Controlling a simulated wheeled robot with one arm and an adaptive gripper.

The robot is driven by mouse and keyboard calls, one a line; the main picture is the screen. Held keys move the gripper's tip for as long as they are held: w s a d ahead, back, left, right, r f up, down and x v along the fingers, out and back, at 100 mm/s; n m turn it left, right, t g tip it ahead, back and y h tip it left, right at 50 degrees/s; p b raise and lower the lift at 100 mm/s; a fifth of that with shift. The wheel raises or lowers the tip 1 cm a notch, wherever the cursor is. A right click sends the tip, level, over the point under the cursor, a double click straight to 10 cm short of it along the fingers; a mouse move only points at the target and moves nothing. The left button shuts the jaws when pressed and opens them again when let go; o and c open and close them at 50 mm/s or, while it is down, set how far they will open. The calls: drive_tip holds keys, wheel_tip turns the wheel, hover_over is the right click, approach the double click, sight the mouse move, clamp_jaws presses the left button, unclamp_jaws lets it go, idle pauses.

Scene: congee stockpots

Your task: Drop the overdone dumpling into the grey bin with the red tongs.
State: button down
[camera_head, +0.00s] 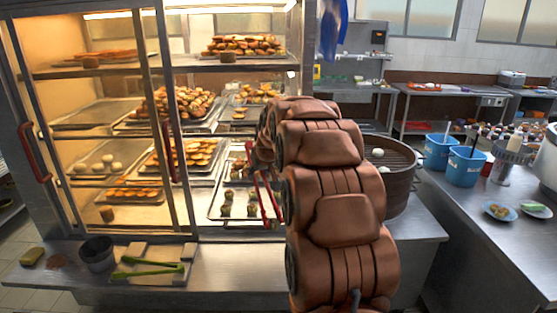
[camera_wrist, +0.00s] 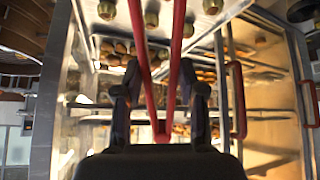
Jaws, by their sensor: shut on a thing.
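My gripper (camera_wrist: 160,88) is shut on the red tongs (camera_wrist: 177,40), whose two arms run from between my fingers out of the top of the wrist view. In the head view the red tongs (camera_head: 266,200) reach down beside my arm, over the right side of a low tray (camera_head: 245,215) in the open cabinet. Several small brownish dumplings (camera_head: 225,208) sit on that tray. I cannot tell which dumpling is overdone, nor whether the tongs touch or hold one. My arm hides part of the tray. The grey bin (camera_head: 97,254) stands on the counter at front left.
Green tongs (camera_head: 150,268) lie on a board (camera_head: 172,254) right of the bin. A round steamer (camera_head: 400,180) is right of my arm. The front counter (camera_head: 235,262) has bare room.

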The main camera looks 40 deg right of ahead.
drive_tip(key=s+a+f+n, duration=0.1)
drive_tip(key=s+a+f, duration=0.1)
drive_tip(key=a+f, duration=0.4)
drive_tip(key=s+a+f+n+y, duration=0.1)
drive_tip(key=s+a+f, duration=0.2)
drive_tip(key=a, duration=1)
drive_tip(key=s+a+f+n+y, duration=0.1)
drive_tip(key=s+a+f, duration=0.1)
drive_tip(key=a+f, duration=0.7)
drive_tip(key=shift+s+a+f, duration=0.15)
drive_tip(key=shift+s+a, duration=0.15)
drive_tip(key=shift+a, duration=0.4)
drive_tip(key=shift+a, duration=0.1)
